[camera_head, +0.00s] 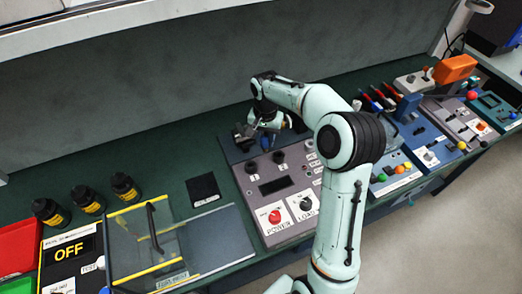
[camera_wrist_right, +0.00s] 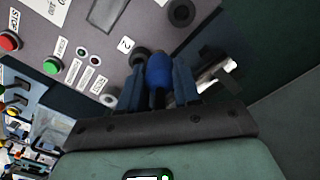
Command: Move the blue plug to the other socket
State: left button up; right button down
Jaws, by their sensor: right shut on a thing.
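My right gripper (camera_head: 262,132) is over the back edge of the grey control panel (camera_head: 245,190). In the right wrist view my right gripper (camera_wrist_right: 157,85) is shut on the blue plug (camera_wrist_right: 158,70), which sits between its two blue fingers. A dark round socket (camera_wrist_right: 138,54) beside the label "2" is partly behind the plug. Whether the plug touches that socket or is in it, I cannot tell. The other dark round socket (camera_wrist_right: 181,12) is at the top of the wrist view and looks empty. The plug cannot be made out in the head view. My left gripper is not in view.
The panel has a red POWER knob (camera_head: 274,216) and a black LOAD knob (camera_head: 305,204). Several black bottles (camera_head: 86,199), a clear-lidded box (camera_head: 130,240) and a black square (camera_head: 202,189) are to the left. More instrument boxes (camera_head: 430,150) stand right. The bench's back left is clear.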

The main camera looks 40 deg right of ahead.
jog(key=d, duration=0.1)
jog(key=s+d+r, duration=0.1)
jog(key=d, duration=0.1)
jog(key=s+d+r, duration=0.1)
jog(key=d, duration=0.1)
jog(key=shift+r, duration=0.1)
jog(key=b, duration=0.2)
send_near(284, 163)
jog(key=shift+w+r, duration=0.5)
jog(key=shift+w, duration=0.65)
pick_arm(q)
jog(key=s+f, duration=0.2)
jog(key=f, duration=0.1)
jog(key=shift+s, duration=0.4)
pick_arm(e)
jog(key=shift+a+f, duration=0.15)
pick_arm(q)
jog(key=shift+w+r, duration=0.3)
pick_arm(e)
jog(key=shift+w, duration=0.1)
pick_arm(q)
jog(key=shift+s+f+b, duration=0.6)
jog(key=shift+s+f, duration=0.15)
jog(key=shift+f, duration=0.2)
pick_arm(e)
jog(key=shift+f, duration=1.95)
